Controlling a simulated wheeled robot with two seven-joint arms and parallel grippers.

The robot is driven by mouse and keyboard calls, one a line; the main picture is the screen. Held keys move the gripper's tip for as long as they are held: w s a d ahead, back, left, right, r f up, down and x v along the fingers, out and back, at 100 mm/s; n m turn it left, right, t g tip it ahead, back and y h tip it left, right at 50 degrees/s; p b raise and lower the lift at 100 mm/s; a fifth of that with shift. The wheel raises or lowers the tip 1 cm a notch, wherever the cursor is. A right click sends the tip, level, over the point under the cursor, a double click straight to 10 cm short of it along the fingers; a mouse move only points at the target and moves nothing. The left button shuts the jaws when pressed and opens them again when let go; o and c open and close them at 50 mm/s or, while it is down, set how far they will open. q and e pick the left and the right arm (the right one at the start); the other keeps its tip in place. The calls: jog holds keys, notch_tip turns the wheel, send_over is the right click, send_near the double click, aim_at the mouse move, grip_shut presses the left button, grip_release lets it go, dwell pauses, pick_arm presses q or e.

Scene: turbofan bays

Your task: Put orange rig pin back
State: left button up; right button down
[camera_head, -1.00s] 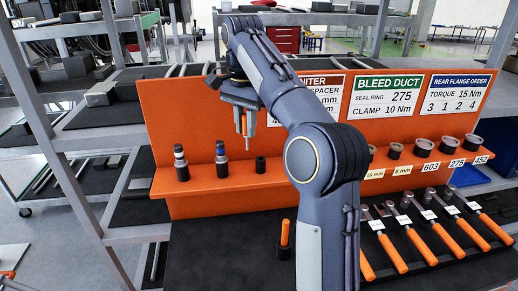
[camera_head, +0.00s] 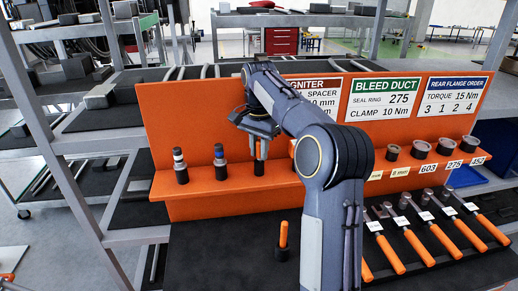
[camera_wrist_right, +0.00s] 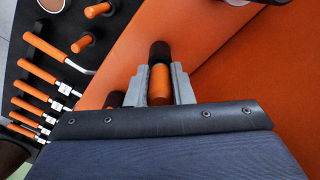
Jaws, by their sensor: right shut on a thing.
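My right gripper (camera_head: 261,152) is low over the orange shelf, with its fingers pointing down at a black holder (camera_head: 259,168). In the right wrist view the right gripper (camera_wrist_right: 160,92) is shut on the orange rig pin (camera_wrist_right: 160,84). The black holder (camera_wrist_right: 160,52) lies right at the pin's far end. I cannot tell whether the pin's tip is inside it. My left gripper is not in view.
Another orange pin (camera_head: 283,234) stands on the black mat below. Orange-handled tools (camera_head: 419,248) lie at right. The orange signboard (camera_head: 200,110) rises behind.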

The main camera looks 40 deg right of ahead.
jog(key=c, duration=1.3)
grip_release()
jog(key=shift+f, duration=0.1)
